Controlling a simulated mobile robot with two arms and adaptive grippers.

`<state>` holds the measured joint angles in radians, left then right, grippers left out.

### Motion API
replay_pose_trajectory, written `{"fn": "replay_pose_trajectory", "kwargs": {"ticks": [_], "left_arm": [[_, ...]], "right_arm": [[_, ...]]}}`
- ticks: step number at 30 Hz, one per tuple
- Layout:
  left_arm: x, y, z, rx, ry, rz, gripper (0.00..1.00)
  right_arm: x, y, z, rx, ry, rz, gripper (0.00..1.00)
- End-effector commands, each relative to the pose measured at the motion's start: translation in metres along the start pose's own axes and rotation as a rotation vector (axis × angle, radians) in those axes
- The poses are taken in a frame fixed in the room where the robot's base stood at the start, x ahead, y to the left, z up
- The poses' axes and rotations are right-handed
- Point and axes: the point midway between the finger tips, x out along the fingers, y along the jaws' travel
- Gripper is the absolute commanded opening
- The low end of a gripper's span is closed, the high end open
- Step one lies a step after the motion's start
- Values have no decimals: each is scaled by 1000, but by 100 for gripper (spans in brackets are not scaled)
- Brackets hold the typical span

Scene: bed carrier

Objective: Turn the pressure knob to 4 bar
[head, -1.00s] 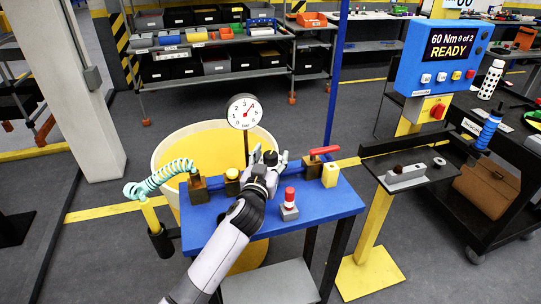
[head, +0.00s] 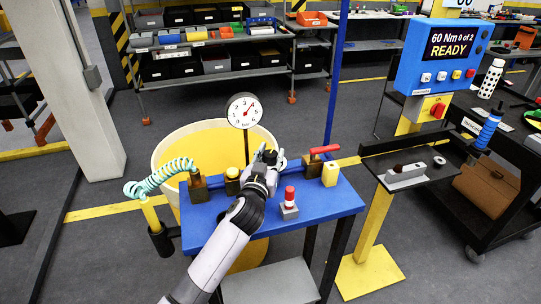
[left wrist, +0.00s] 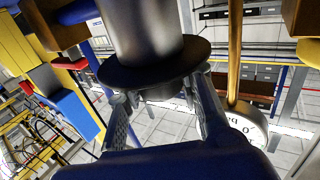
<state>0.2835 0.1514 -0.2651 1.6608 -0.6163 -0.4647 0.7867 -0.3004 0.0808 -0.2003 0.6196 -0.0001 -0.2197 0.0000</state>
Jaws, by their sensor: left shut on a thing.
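My left gripper (head: 269,158) is over the blue table (head: 300,236), at the pipe row behind its middle. The gripper hides the knob in the head view. A round white pressure gauge (head: 244,110) stands on a thin stem just left of the gripper; its red needle points up and to the right. The gauge face shows partly in the left wrist view (left wrist: 248,128). My right gripper is not in view.
A red-handled valve (head: 324,150) and a yellow block (head: 330,174) are right of the gripper. A red-topped grey fitting (head: 289,203) stands in front. A teal coiled hose (head: 160,177) is at left, a yellow tub (head: 163,150) behind.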

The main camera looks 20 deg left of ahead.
Motion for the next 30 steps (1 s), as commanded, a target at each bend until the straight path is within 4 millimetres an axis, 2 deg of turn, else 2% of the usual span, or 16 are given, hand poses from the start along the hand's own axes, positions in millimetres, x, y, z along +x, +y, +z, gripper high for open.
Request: {"fn": "replay_pose_trajectory", "kwargs": {"ticks": [9,19,20,30], "left_arm": [[0,-1,-2,4,-3,111,5],[0,0,1,-1,-1,130,5],[0,0,1,-1,-1,131,34],[0,0,0,-1,0,130,54]], "right_arm": [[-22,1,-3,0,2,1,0],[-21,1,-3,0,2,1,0],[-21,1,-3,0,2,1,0],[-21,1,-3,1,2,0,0]]}}
